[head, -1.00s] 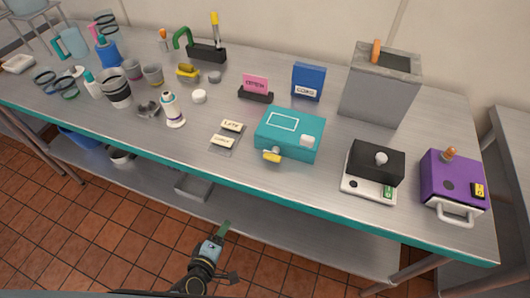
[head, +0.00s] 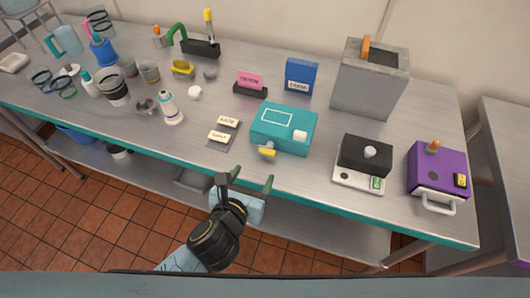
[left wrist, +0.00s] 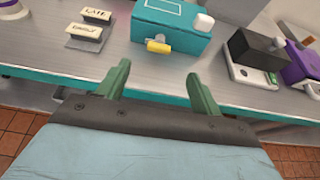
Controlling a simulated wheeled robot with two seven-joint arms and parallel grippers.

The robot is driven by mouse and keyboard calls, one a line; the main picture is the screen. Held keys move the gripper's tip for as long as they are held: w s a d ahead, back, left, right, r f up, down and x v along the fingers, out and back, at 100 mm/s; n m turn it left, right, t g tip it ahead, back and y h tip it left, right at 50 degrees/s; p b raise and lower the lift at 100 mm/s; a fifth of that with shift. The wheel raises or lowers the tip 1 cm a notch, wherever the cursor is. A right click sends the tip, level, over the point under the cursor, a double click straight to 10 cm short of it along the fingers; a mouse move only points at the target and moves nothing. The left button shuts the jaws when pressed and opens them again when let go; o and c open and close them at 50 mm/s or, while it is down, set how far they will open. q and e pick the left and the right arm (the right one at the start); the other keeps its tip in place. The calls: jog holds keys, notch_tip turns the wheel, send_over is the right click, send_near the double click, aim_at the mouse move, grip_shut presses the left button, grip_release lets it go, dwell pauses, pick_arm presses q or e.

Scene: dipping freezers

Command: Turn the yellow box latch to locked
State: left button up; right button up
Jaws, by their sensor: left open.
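The teal box (head: 284,128) sits near the front edge of the steel table. Its yellow latch (head: 267,151) sticks out from the front face, toward the left side of that face. The latch also shows in the left wrist view (left wrist: 159,46), above the gap between my fingers. My left gripper (head: 248,182) is open and empty, in front of the table edge and apart from the latch. Its two green fingers (left wrist: 159,82) point toward the box in the left wrist view. My right gripper is in neither view.
Label blocks on a grey plate (head: 216,141) lie left of the box. A white scale with a black block (head: 364,152) and a purple box (head: 437,168) stand to the right. A pink sign (head: 250,80), a blue box (head: 301,76) and a grey bin (head: 369,85) stand behind.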

aim_at(268, 150)
pick_arm(q)
jog(key=b+x, duration=0.1)
jog(key=x, duration=1)
jog(key=c, duration=1)
